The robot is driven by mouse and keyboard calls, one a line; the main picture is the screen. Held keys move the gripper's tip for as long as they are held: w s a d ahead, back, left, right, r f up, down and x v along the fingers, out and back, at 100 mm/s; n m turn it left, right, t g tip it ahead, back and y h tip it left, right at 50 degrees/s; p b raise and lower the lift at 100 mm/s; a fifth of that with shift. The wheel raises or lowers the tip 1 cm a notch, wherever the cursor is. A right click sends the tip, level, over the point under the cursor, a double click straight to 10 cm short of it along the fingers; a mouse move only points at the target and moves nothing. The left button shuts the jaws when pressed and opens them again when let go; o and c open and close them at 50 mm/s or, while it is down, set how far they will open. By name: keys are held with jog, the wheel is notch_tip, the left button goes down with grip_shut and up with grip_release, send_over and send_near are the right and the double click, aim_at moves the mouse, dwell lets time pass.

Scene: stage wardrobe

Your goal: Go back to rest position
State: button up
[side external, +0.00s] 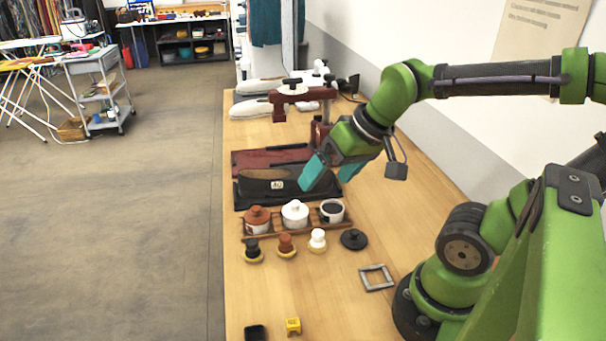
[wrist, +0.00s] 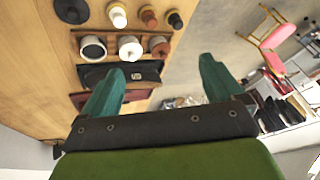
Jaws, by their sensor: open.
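My gripper (side external: 331,171) has teal fingers and is open and empty. In the side view it is in the air over the wooden table (side external: 340,303), at the right end of a black tray (side external: 268,186) that holds a dark, shoe-like item. In the wrist view the two fingers of my gripper (wrist: 158,82) are spread wide with nothing between them. The nearer finger hides part of the tray area. My arm reaches in from the right.
A wooden rack holds pots with brown (side external: 257,215), white (side external: 295,212) and black tops. In front are several small brushes, a black lid (side external: 354,239), a grey square frame (side external: 376,278) and a yellow block (side external: 293,326). A dark red clamp stand (side external: 297,95) and white shoe forms stand behind.

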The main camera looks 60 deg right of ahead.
jog(key=a+r, duration=0.1)
jog(key=a+r+t, duration=0.1)
jog(key=shift+s+a+r+y, duration=0.15)
jog(key=shift+s+a+y, duration=0.15)
jog(key=shift+s+y, duration=0.1)
